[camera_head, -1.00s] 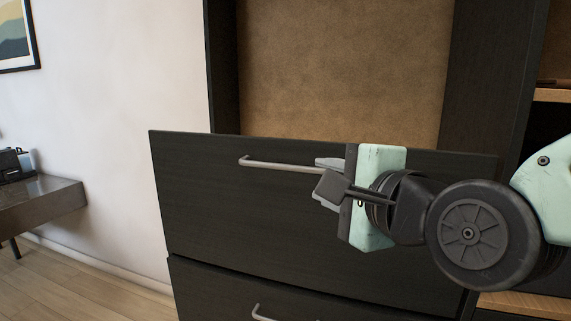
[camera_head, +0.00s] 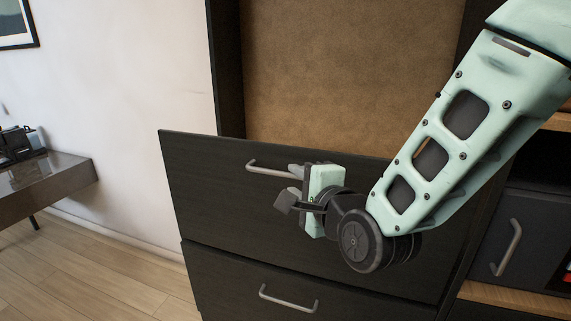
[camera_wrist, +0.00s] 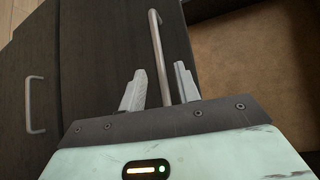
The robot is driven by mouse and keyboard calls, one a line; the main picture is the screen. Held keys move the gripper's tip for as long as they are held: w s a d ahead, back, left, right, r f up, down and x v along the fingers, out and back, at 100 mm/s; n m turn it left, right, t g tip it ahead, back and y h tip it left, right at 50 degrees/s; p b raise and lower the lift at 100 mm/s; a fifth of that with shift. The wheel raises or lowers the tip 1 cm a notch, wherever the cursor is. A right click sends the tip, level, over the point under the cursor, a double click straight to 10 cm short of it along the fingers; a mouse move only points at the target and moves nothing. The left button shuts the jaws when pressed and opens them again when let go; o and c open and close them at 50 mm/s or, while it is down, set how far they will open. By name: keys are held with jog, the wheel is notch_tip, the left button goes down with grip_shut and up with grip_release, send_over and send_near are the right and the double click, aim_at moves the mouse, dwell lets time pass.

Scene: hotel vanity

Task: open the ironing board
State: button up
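No ironing board shape is recognisable in these views. A dark upper drawer front (camera_head: 215,195) with a grey bar handle (camera_head: 270,170) stands before me; whether it is pulled out I cannot tell. My gripper (camera_head: 291,187) is at the right end of this handle, partly covering it. In the wrist view, my two fingers (camera_wrist: 160,88) are spread apart, and the handle (camera_wrist: 157,45) runs between them with gaps on both sides. The fingers are not closed on it.
A lower drawer with its own handle (camera_head: 288,301) is beneath. A brown-backed open recess (camera_head: 330,75) rises above. A dark cabinet door with a handle (camera_head: 509,247) and wooden shelves are at right. A side table (camera_head: 50,190) stands left by the white wall. Wood floor is clear at lower left.

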aim_at(287, 176)
jog(key=shift+p+x, duration=0.55)
jog(key=shift+x, duration=2.1)
grip_shut()
